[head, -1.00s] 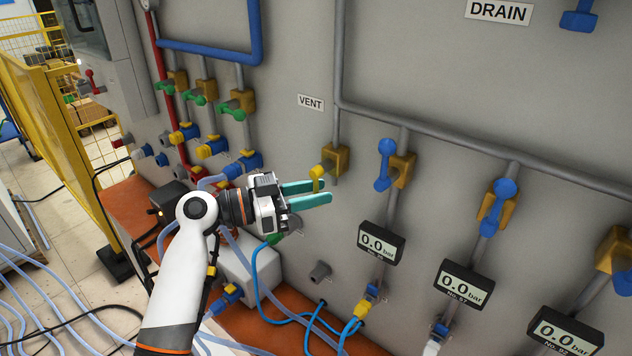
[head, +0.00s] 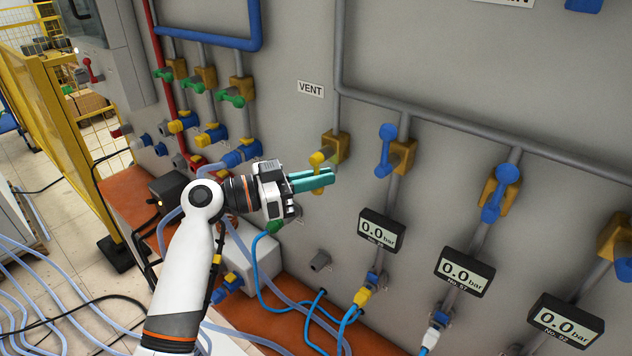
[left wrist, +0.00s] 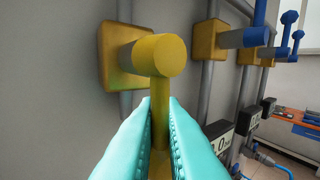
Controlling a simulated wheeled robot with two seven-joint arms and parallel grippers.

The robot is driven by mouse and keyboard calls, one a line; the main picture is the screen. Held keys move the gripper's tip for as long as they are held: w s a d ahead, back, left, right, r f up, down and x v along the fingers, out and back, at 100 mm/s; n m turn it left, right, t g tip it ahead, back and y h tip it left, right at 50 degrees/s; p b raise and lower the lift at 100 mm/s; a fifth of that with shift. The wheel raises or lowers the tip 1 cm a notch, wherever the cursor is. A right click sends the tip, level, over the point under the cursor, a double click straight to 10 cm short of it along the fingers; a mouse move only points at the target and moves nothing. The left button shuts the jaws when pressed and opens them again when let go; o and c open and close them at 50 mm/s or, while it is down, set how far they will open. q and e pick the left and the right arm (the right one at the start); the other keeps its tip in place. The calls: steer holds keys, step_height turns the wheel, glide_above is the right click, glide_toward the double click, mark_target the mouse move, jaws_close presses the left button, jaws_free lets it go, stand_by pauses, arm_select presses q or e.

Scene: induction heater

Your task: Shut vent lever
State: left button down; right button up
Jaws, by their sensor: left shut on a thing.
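The yellow vent lever (head: 318,159) sits on its yellow valve block (head: 336,146) on the grey wall panel, below and right of the VENT label (head: 310,89). In the left wrist view the lever's round hub (left wrist: 163,55) is close, and its handle (left wrist: 159,112) hangs down from it between the fingers. My left gripper (head: 318,181) is shut on the lever handle, with a teal finger on each side. The handle's lower end is partly hidden by the fingers. My right gripper is not in view.
Blue-handled valves (head: 386,150) stand to the right on the same pipework, above pressure displays (head: 382,229). Green-handled valves (head: 232,98) are to the upper left. Blue hoses (head: 262,290) hang below my gripper. The panel around the VENT label is clear.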

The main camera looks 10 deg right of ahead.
arm_select(q)
steer(key=n+b, duration=0.1)
steer(key=b, duration=0.1)
steer(key=s+f+n+h+b, duration=0.1)
steer(key=b, duration=0.2)
steer(key=shift+d+f+n+t, duration=0.2)
steer(key=shift+d+n+t, duration=0.1)
steer(key=shift+d, duration=0.1)
steer(key=shift+r+b, duration=0.15)
steer(key=shift+b, duration=0.2)
steer(key=shift+d+r+n+h, duration=0.1)
steer(key=shift+r+n+h, duration=0.05)
steer(key=shift+n+h, duration=0.2)
steer(key=c, duration=1.6)
jaws_free()
steer(key=shift+c, duration=0.2)
steer(key=shift+o, duration=0.5)
steer(key=shift+r, duration=0.2)
steer(key=b+v, duration=0.4)
steer(key=v, duration=0.8)
steer(key=shift+b, duration=0.35)
